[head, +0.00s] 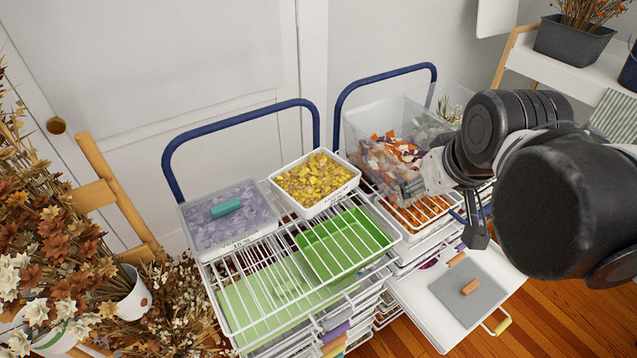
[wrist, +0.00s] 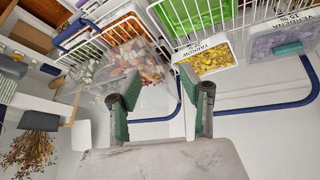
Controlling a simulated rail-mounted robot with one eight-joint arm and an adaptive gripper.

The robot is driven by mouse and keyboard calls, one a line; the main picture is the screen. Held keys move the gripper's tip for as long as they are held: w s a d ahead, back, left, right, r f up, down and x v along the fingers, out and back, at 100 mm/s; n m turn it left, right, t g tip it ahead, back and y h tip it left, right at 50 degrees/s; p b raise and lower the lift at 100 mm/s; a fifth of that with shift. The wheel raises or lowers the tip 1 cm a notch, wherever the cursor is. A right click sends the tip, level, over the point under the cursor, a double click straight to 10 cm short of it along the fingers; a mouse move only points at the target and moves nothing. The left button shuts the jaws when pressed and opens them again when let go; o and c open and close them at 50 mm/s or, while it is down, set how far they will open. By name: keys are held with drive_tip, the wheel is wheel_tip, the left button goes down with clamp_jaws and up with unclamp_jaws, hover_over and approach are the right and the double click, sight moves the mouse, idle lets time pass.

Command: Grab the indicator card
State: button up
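I cannot clearly pick out an indicator card in either view. In the head view my gripper is near the clear bin of orange and white pieces, above and behind the drawer, and partly hidden by my arm.
The clear bin (head: 365,130) stands on the right wire rack. Blue rails (head: 240,118) rise behind. Dried flowers (head: 60,230) crowd the left.

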drive_tip(key=w+a+r+n+g, duration=0.2)
drive_tip(key=w+a+n, duration=0.15)
drive_tip(key=w, duration=0.45)
drive_tip(key=n+g, duration=0.4)
drive_tip(key=n, duration=0.7)
hover_over(322, 179)
wheel_tip(322, 179, down, 11)
drive_tip(key=f, duration=0.8)
drive_tip(key=shift+s+d, duration=0.15)
drive_tip(key=shift+d, duration=0.25)
drive_tip(key=shift+w+a+f, duration=0.15)
drive_tip(key=shift+a+f, duration=0.05)
drive_tip(key=shift+f, duration=1.1)
drive_tip(key=shift+w+a+f, duration=0.1)
drive_tip(key=shift+a+f, duration=0.05)
drive_tip(key=shift+f, duration=1.15)
drive_tip(key=shift+c, duration=0.5)
clamp_jaws()
drive_tip(key=shift+r, duration=0.1)
